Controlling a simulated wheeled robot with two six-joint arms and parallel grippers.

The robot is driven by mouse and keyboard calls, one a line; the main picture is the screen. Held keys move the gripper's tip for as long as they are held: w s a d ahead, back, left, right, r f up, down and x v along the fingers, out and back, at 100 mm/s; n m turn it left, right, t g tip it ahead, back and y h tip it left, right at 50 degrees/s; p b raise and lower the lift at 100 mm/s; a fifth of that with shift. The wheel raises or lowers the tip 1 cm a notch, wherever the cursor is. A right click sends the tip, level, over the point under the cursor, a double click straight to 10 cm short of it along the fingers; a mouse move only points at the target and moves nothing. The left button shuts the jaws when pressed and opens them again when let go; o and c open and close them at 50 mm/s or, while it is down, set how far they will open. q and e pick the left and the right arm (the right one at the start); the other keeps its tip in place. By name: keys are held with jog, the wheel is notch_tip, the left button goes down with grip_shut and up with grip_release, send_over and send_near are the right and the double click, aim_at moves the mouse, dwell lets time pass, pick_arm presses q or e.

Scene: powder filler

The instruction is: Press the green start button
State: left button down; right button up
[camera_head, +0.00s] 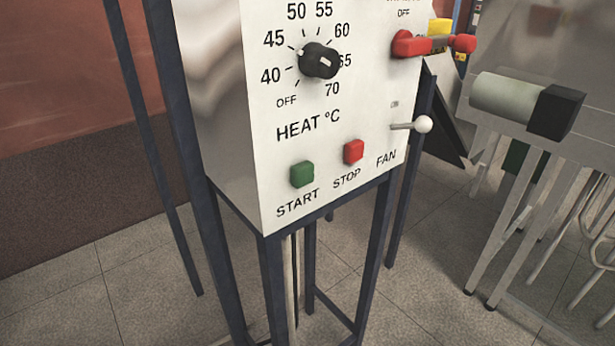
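The green start button (302,174) sticks out of the lower left part of the white control panel (275,95), above the word START. The red stop button (353,151) is to its right, above the word STOP. Nothing covers or touches the green button. Neither of my grippers shows in the head view.
The panel also bears a black heat dial (320,60), a fan lever with a white knob (423,124) and a red switch handle (410,44). A dark metal frame (272,290) carries the cabinet. At right stands a table with a grey cylinder (508,97). Tiled floor is open at lower left.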

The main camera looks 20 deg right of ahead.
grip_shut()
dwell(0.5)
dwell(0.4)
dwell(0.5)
